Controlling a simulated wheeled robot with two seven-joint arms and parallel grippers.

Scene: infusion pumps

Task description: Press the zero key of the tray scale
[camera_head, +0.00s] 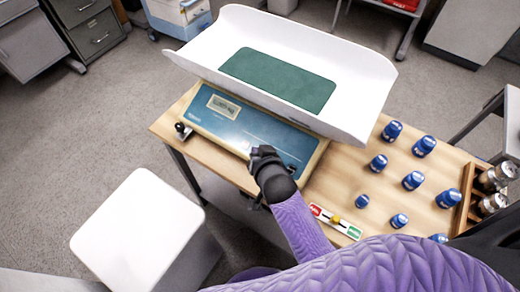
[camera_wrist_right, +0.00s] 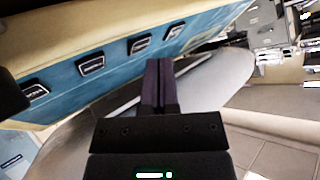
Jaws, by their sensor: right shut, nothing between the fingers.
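The tray scale has a white curved tray (camera_head: 350,75) with a green mat (camera_head: 280,80) on top. Its blue front panel (camera_head: 222,123) carries a display (camera_head: 223,106) at the left. In the right wrist view the blue panel (camera_wrist_right: 62,82) shows several dark keys in a row, such as one key (camera_wrist_right: 90,63) and another (camera_wrist_right: 138,45); their labels are too small to read. My right gripper (camera_head: 262,153) is shut and empty at the panel's front, covering part of it. Its closed fingers (camera_wrist_right: 158,82) show beside the key row; contact cannot be told. My left gripper is not in view.
Several blue-capped vials (camera_head: 413,180) stand on the wooden table right of the scale, near a wooden rack (camera_head: 466,200) with bottles. A red-green slider strip (camera_head: 335,221) lies at the front edge. A white stool (camera_head: 137,232) stands at the left.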

